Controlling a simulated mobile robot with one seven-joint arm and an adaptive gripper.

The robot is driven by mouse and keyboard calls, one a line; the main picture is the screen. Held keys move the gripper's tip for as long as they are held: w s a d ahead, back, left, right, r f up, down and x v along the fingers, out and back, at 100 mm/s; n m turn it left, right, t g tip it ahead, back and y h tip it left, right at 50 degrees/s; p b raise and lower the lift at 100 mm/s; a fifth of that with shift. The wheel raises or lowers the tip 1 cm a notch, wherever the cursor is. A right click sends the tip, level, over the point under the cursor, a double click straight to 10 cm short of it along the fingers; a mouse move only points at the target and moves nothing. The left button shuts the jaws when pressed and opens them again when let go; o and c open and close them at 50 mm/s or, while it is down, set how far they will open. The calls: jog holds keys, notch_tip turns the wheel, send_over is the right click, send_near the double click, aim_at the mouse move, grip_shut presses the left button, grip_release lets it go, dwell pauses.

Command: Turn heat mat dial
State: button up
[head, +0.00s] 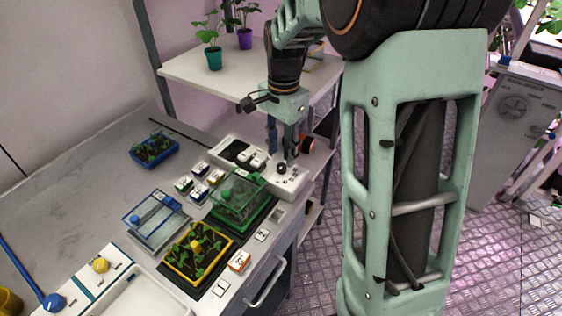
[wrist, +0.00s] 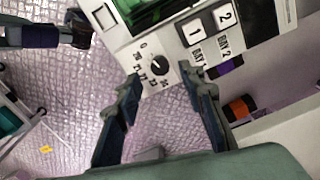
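The heat mat dial (wrist: 159,64) is a small round black knob with a pale pointer line, set on a white control panel (wrist: 150,82) with numbers printed around it. In the head view, the dark dial (head: 281,168) is at the right end of the white control unit on the bench. My gripper (wrist: 161,76) is open and empty, its two fingers spread to either side of the dial in the wrist view. In the head view, my gripper (head: 282,152) points down over the dial. I cannot tell whether the fingers touch the knob or panel.
Switches labelled BAY 1 (wrist: 196,31) and BAY 2 (wrist: 225,16) sit beside the dial. A green covered tray (head: 240,199), a yellow seedling tray (head: 199,254) and a clear blue-edged cover (head: 156,220) stand nearby. A shelf post rises behind; the bench's left middle is clear.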

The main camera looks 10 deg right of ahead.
aim_at(282, 166)
jog(key=shift+f, duration=2.1)
jog(key=shift+c, duration=0.5)
grip_shut()
